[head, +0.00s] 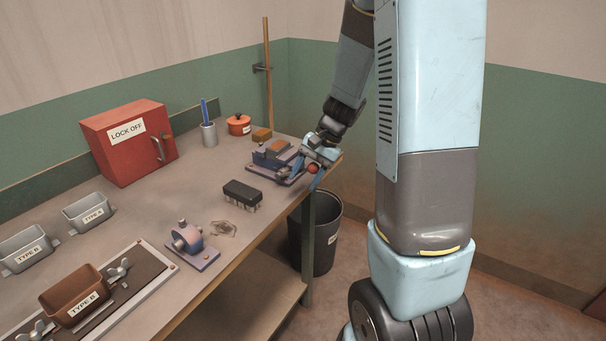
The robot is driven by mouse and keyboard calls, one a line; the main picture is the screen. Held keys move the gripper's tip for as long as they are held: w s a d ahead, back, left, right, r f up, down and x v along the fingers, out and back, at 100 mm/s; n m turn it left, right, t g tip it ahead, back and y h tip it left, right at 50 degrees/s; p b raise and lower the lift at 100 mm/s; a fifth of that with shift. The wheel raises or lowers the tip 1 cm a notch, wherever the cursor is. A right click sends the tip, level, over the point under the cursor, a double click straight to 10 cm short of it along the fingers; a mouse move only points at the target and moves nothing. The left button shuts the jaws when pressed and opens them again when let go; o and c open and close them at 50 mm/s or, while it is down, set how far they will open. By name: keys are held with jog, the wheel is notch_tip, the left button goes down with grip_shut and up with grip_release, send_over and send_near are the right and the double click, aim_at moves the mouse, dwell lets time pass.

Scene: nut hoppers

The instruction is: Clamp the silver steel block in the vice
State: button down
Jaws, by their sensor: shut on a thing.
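The blue-purple vice (268,159) stands at the far right end of the bench, near its front edge. A brownish block (278,146) shows at the top of the vice; I cannot tell whether it is between the jaws. I cannot pick out the silver steel block; my gripper covers part of the vice. My gripper (305,173) is at the right side of the vice, pointing down, with its blue fingers around a red knob (313,168). It appears shut on this knob, which looks like the end of the vice handle.
Another brown block (262,134) and an orange pot (239,125) are behind the vice. A dark block with legs (242,195) and a purple clamp-like fixture (192,245) stand nearer. Bins and a red lock-off box (130,150) occupy the left. A black bin (316,235) is below.

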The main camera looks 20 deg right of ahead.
jog(key=c, duration=1.9)
grip_release()
jog(key=shift+w+d+f, duration=0.15)
jog(key=shift+d+f, duration=0.1)
jog(key=shift+f, duration=0.1)
jog(key=shift+o, duration=0.2)
jog(key=shift+a, duration=0.25)
jog(key=o, duration=1)
jog(key=shift+f, duration=0.1)
jog(key=shift+w, duration=0.2)
jog(key=shift+s+d+r, duration=1.05)
jog(key=shift+d+r, duration=0.25)
jog(key=shift+d, duration=0.75)
jog(key=shift+s+d+r, duration=1.05)
jog(key=shift+d+r, duration=0.3)
jog(key=shift+d, duration=0.65)
jog(key=shift+s+d+r, duration=1.05)
jog(key=shift+d+r, duration=0.25)
jog(key=shift+d, duration=0.75)
